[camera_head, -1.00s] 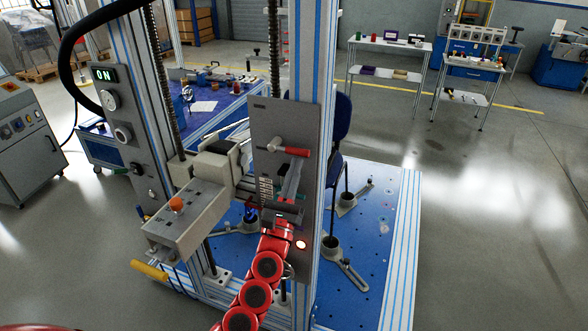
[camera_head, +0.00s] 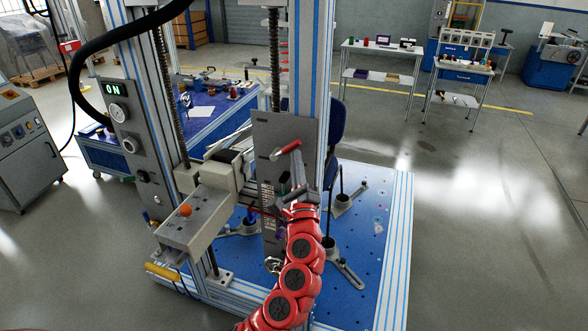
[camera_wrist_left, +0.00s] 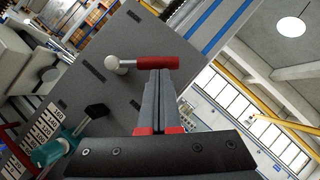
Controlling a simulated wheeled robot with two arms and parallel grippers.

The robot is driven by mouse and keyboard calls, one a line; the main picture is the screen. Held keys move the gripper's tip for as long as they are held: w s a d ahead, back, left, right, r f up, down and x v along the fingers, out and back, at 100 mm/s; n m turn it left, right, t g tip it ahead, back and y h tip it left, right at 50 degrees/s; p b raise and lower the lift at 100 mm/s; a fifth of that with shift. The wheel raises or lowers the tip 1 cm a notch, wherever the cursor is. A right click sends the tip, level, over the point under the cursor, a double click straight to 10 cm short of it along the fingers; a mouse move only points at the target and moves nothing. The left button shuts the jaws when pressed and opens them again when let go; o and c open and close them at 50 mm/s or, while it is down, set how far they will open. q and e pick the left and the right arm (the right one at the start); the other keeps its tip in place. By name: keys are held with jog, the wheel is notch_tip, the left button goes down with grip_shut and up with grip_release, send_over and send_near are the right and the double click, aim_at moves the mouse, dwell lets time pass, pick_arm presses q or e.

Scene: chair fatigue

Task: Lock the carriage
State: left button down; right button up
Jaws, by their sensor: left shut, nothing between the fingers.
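The carriage is a grey plate (camera_head: 272,130) with a lever on the test frame. The lever has a red grip (camera_head: 288,149), which slants up to the right from its pivot. In the left wrist view the red grip (camera_wrist_left: 155,62) runs right from a white knob (camera_wrist_left: 112,63). My left gripper (camera_head: 298,172) is just below the grip in the head view. Its fingers (camera_wrist_left: 160,80) are pressed together, empty, with tips at the lower edge of the grip; I cannot tell whether they touch it. My right gripper is out of view.
A teal knob (camera_wrist_left: 47,153) with a black lever and a scale sits lower left of the fingers in the wrist view. A grey box with an orange button (camera_head: 185,210) juts out at left. The chair (camera_head: 337,125) stands behind the post. Open floor lies right.

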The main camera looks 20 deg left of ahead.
aim_at(291, 149)
pick_arm(q)
jog(key=shift+a+r+n+g+y+p, duration=0.25)
jog(key=shift+r+n+g+p, duration=0.45)
jog(key=shift+n, duration=0.5)
jog(key=r+n, duration=0.1)
jog(key=n+g+p, duration=0.1)
jog(key=n, duration=0.1)
jog(key=shift+a+r+g+y, duration=0.25)
jog(key=shift+a+r+g, duration=0.05)
jog(key=shift+a+r, duration=0.1)
jog(key=shift+w+a+r+n+g+h+p, duration=0.1)
jog(key=shift+a+r+n+g+h+p, duration=0.1)
jog(key=shift+a+n+g+p, duration=0.4)
jog(key=shift+a+r+n+g+h+p, duration=0.15)
jog(key=shift+r+n+g, duration=0.1)
jog(key=shift+n, duration=0.6)
jog(key=shift+w+a+r+n+g+h+p, duration=0.1)
jog(key=shift+a+r+n+g+p, duration=0.1)
jog(key=shift+a+n+g+p, duration=0.4)
jog(key=shift+d+f, duration=0.1)
jog(key=shift+d, duration=0.05)
